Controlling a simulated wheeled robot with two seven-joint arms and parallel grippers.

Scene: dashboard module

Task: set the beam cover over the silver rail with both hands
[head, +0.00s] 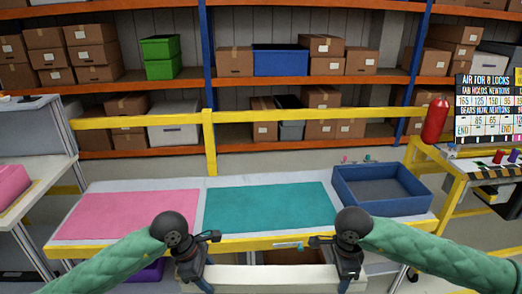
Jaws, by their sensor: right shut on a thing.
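My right gripper (313,241) is at the table's front edge, its fingers pointing left. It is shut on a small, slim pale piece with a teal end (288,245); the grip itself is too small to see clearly. My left gripper (214,237) points right toward it, apart from the piece. Its fingers are too small and dark to tell open from shut. I cannot make out a beam cover or a silver rail for certain. A wide pale bar (272,278) lies low between my two arms; I cannot tell what it is.
The table carries a pink mat (130,214), a teal mat (265,208) and a blue tray (381,204) at right. Small coloured items lie behind the tray. A yellow rail (300,116) and box shelves stand behind. A yellow-framed bench (462,180) stands at right. Both mats look bare.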

